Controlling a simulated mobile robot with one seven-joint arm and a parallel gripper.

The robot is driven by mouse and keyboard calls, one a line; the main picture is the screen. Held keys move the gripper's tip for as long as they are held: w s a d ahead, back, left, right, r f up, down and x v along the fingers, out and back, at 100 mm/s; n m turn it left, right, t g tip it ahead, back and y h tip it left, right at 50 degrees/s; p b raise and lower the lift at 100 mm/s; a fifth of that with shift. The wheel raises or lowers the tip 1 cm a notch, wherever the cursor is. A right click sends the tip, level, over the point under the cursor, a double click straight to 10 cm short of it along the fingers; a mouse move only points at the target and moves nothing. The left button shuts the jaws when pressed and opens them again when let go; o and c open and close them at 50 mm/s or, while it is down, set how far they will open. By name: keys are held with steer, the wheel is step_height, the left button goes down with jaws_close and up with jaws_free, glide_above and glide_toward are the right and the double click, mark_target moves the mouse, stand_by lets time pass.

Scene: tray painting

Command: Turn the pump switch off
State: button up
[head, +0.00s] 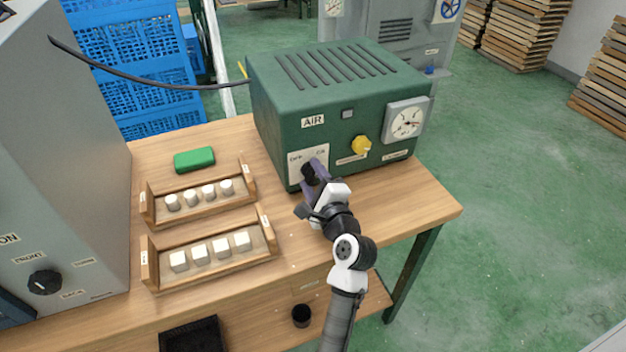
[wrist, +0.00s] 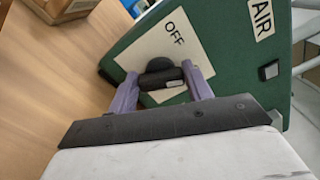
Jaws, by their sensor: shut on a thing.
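The pump is a green box (head: 285,115) marked AIR, standing on the wooden bench. Its black switch knob (wrist: 162,78) sits on a white plate (wrist: 150,50) marked OFF in the wrist view. In the head view the plate (head: 296,160) shows OFF on the left and part of another label on the right. My gripper (wrist: 160,85) has its two purple fingers on either side of the black knob, shut on it. In the head view my gripper (head: 312,172) reaches the plate and partly covers the knob. I cannot tell clearly which label the knob points to.
A yellow knob (head: 362,146) and a round gauge (head: 406,123) are on the pump front. Two wooden trays (head: 205,222) with white pieces and a green block (head: 194,160) lie to the left. A grey cabinet (head: 60,160) stands at far left. The bench's right end is clear.

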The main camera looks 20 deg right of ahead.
steer(key=n+b, duration=0.1)
steer(key=n, duration=0.1)
steer(key=n+b, duration=0.1)
steer(key=n, duration=0.1)
steer(key=shift+f+b, duration=0.3)
steer(key=shift+b, duration=0.05)
steer(key=n+b, duration=0.2)
steer(key=n, duration=0.2)
steer(key=shift+f, duration=0.1)
steer(key=n+b, duration=0.4)
steer(key=n, duration=0.1)
steer(key=shift+d+n, duration=0.1)
steer(key=shift+n, duration=0.2)
steer(key=o, duration=1)
steer(key=s, duration=1.1)
steer(key=shift+s+d+r, duration=0.15)
steer(key=shift+s+r, duration=0.2)
steer(key=shift+s, duration=0.05)
steer(key=shift+s+f+p, duration=0.15)
steer(key=shift+s+p, duration=0.65)
steer(key=shift+p, duration=0.3)
steer(key=shift+s+f, duration=0.15)
steer(key=shift+s, duration=0.1)
